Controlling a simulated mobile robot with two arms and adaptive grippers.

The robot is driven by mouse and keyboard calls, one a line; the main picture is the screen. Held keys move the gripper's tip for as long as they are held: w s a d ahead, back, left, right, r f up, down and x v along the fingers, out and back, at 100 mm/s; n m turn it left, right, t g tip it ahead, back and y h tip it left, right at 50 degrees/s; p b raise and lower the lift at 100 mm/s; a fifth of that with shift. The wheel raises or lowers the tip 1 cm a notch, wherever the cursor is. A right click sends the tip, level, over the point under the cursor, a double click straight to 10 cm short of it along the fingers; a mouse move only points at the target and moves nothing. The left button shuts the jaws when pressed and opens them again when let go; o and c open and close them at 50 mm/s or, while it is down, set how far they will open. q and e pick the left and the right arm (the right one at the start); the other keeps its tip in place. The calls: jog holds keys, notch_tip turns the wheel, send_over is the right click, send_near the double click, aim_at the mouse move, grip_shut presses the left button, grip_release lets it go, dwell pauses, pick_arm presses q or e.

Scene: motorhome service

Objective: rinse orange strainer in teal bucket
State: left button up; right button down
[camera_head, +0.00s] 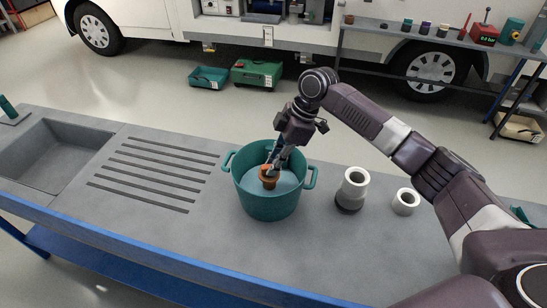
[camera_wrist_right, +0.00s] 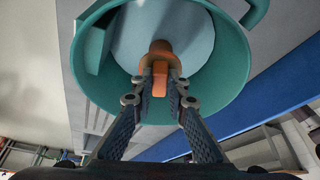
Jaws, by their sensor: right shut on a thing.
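The teal bucket (camera_head: 268,208) stands upright on the grey counter, with a handle on each side and pale blue water (camera_head: 288,183) inside. My right gripper (camera_head: 271,167) reaches down into the bucket and is shut on the orange strainer (camera_head: 268,181). The strainer is inside the bucket, at or in the water; its lower part is hard to make out. In the right wrist view, the fingers (camera_wrist_right: 160,85) close on the orange strainer (camera_wrist_right: 160,58) in front of the water, inside the bucket's teal rim (camera_wrist_right: 237,60). My left gripper is not in view.
A white and dark cylindrical fitting (camera_head: 352,188) and a shorter white ring (camera_head: 405,202) stand right of the bucket. A slotted drainer (camera_head: 155,172) and a sink (camera_head: 55,155) lie to the left. The counter in front of the bucket is clear.

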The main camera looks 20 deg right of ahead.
jog(key=shift+f+b, duration=0.7)
jog(key=shift+f, duration=1.8)
jog(key=shift+r, duration=0.15)
jog(key=shift+r+p, duration=0.5)
jog(key=shift+p, duration=0.3)
jog(key=shift+f, duration=0.1)
jog(key=shift+f, duration=0.55)
jog(key=shift+r, duration=0.1)
jog(key=shift+r+p, duration=0.55)
jog(key=shift+p, duration=0.15)
